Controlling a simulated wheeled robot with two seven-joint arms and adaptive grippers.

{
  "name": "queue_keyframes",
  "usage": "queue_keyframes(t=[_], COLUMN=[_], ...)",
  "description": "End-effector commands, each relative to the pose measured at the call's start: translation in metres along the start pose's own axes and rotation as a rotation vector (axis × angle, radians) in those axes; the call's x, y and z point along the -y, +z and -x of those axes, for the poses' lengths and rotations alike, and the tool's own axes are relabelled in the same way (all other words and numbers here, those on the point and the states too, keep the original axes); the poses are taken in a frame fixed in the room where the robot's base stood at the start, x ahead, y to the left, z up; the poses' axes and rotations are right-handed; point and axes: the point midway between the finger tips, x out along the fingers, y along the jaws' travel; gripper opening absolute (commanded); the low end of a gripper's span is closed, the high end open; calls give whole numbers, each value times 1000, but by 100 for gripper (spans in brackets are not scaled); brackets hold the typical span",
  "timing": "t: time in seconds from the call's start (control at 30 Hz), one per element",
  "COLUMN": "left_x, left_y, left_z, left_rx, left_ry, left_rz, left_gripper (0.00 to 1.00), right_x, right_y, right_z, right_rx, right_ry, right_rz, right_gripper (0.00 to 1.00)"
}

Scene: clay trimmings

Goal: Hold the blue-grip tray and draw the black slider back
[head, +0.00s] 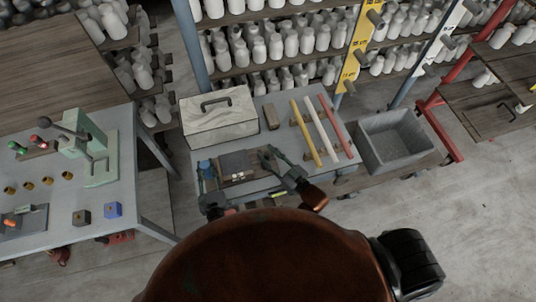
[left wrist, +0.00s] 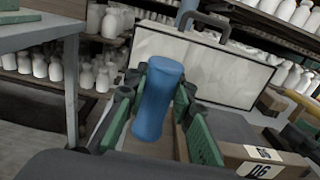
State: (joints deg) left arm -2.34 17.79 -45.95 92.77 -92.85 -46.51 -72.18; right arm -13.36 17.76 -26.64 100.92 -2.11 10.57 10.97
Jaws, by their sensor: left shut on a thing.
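The tray (head: 226,184) is a low brown piece on the grey table, with a dark slider block (head: 237,163) on top. Its blue grip (head: 205,166) stands upright at the left end. In the left wrist view the blue grip (left wrist: 158,100) is a blue cylinder between the green finger pads of my left gripper (left wrist: 166,108), which is shut on it. My left gripper also shows in the head view (head: 207,176), partly dark and small. My right gripper (head: 271,158) is just right of the slider, its fingers apart. Whether it touches the slider is unclear.
A pale case (head: 219,118) with a dark handle stands behind the tray. Yellow, white and red bars (head: 316,130) lie to the right, and a grey bin (head: 395,142) is further right. A pale-topped bench (head: 130,190) with a green press stands left. Bottle shelves fill the back.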

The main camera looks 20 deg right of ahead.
Motion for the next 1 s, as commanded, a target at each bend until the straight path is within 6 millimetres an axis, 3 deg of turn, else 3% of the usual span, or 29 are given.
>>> queue_keyframes(t=[0.17,0.63,0.8,1.0], left_x=[-3,-2,-2,-2], left_y=[-4,-3,-3,-2], left_z=[0,0,0,0], left_rx=[-6,-5,-4,-3], left_ry=[4,3,3,2], left_rz=[-4,-5,-5,-5], left_gripper=[0,0,0,0], right_x=[0,0,0,0], right_y=[1,1,0,0], right_z=[12,102,118,121], right_rx=[1,2,0,-1], right_ry=[0,0,0,0], right_rz=[0,0,0,0], right_gripper=[32,32,32,32])
